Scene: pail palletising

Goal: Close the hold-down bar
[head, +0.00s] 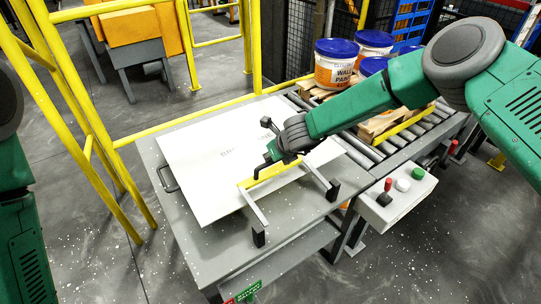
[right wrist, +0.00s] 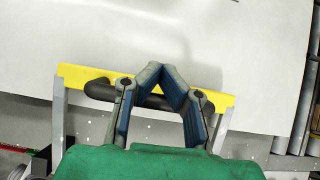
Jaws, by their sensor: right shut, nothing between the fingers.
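The hold-down bar is a yellow crosspiece (head: 262,175) on two grey side arms that run to black posts at the front of a grey table (head: 190,235). It lies low across the near part of a white sheet (head: 210,150). In the right wrist view the yellow bar (right wrist: 80,75) crosses behind my fingers, with a dark round handle (right wrist: 98,89) along it. My right gripper (head: 266,166) is shut and empty, right at the bar and handle. The wrist view shows its fingertips (right wrist: 162,70) together; whether they touch the bar I cannot tell. My left gripper is out of view.
A roller conveyor (head: 365,160) with a wooden pallet and several blue-lidded pails (head: 335,65) stands behind to the right. A button box (head: 398,198) sits at the table's right. Yellow rails (head: 85,120) stand at the left.

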